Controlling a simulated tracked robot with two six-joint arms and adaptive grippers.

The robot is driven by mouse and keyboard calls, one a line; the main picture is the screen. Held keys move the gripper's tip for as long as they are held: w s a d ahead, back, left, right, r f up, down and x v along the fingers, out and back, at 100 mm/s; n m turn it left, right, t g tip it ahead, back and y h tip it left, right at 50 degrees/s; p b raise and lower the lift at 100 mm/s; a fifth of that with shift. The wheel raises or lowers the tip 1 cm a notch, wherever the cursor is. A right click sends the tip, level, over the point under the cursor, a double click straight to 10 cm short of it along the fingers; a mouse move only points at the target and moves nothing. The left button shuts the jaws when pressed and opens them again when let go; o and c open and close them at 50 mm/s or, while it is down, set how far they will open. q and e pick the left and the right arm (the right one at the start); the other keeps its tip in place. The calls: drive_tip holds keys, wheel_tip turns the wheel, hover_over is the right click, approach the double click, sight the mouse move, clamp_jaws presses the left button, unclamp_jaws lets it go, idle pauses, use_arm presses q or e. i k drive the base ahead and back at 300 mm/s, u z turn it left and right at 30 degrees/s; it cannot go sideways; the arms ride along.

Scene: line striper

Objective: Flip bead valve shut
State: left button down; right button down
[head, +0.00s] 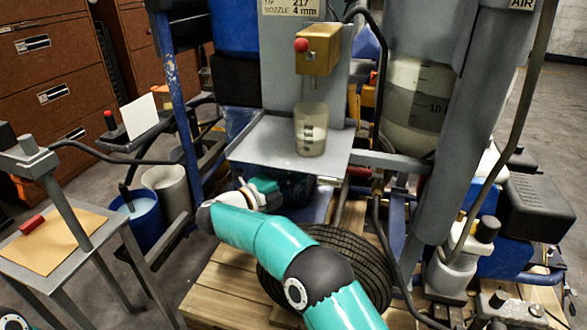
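A translucent tank with level marks (412,95) stands right of centre, filled with pale material. Small brass-coloured fittings (380,178) show below it, partly hidden by the hose and frame; I cannot tell a valve handle or its position there. Left of the tank, a brass block with a red knob (318,50) is mounted on the panel, above a clear cup (311,128) on a grey shelf (262,146). My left gripper is out of frame.
A coiled black hose (345,245) lies on the wooden pallet (235,280) behind my arm. A side table with a red block (32,225) stands at left, near a blue bucket (138,218). Hoses and frame posts crowd the right. Floor is open at far right.

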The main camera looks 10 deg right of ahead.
sight(362, 172)
drive_tip(key=k, duration=1)
